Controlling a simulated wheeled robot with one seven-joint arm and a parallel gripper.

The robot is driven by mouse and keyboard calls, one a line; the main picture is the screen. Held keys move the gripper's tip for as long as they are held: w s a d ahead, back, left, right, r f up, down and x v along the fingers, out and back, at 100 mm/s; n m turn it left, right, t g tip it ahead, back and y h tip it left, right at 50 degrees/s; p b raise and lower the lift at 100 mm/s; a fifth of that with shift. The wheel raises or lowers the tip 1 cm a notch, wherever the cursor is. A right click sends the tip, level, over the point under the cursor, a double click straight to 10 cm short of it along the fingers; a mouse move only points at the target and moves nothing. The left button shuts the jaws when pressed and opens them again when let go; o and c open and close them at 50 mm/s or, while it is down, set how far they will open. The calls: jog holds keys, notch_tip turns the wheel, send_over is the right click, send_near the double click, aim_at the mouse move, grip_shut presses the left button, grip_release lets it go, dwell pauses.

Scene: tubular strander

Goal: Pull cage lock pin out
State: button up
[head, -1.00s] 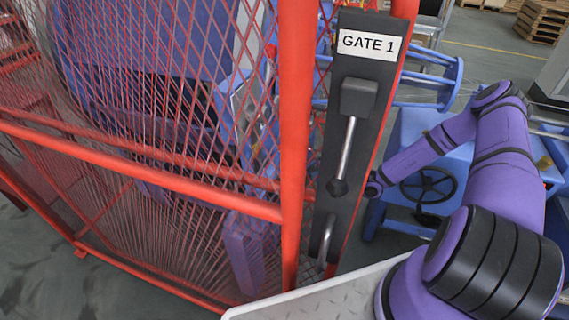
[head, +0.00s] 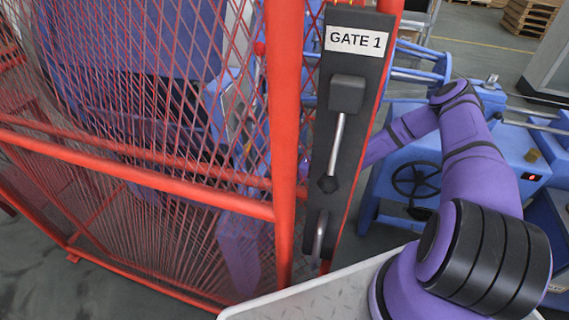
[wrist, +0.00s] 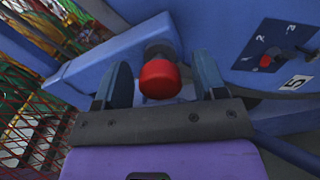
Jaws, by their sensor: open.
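In the wrist view a round red knob (wrist: 160,79) sits on a short dark shaft against a blue bracket (wrist: 110,65). It looks like the head of the cage lock pin. My gripper (wrist: 161,68) is open, with one finger to the left of the knob and one to the right. Gaps show on both sides, so it does not hold the knob. How deep the knob lies between the fingers I cannot tell. In the head view my forearm reaches behind the gate post, which hides my gripper and the knob.
A red mesh guard (head: 150,182) fills the left of the head view. Its dark GATE 1 post (head: 347,140) with a handle stands close to my arm. A blue machine with a black handwheel (head: 416,180) is behind. In the wrist view a numbered blue plate (wrist: 262,35) is at right.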

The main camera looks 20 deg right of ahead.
grip_shut()
jog(key=shift+v, duration=1.7)
grip_release()
jog(key=shift+d, duration=0.1)
jog(key=v, duration=1)
jog(key=shift+s+d, duration=0.25)
jog(key=shift+d, duration=0.05)
jog(key=shift+d, duration=0.1)
